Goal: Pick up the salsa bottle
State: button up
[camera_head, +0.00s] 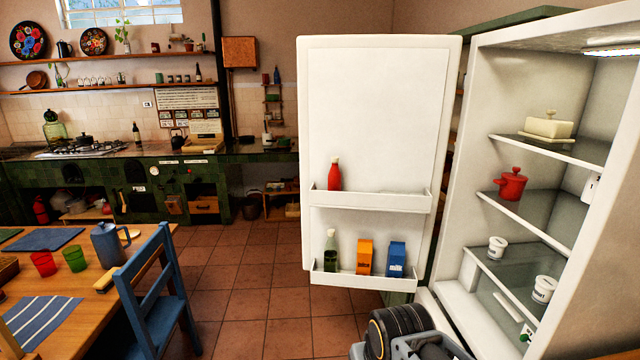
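A red bottle (334,176) with a pale cap, which fits the salsa bottle, stands upright in the upper rack of the open fridge door (378,115). Its lower end is hidden behind the rack's front rail (372,200). I can read no label on it. Part of my arm shows at the bottom edge, below the door and well apart from the bottle. My gripper's fingertips cannot be made out.
The lower door rack holds a green bottle (331,252), an orange carton (365,257) and a blue carton (397,259). Fridge shelves at right hold a red pot (511,184), a butter dish (549,125) and white cups. A blue chair (155,290) and table stand left; tiled floor (245,300) between is clear.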

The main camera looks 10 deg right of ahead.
aim_at(334, 175)
jog(key=u, duration=0.65)
jog(key=i, duration=0.85)
jog(key=u, duration=0.5)
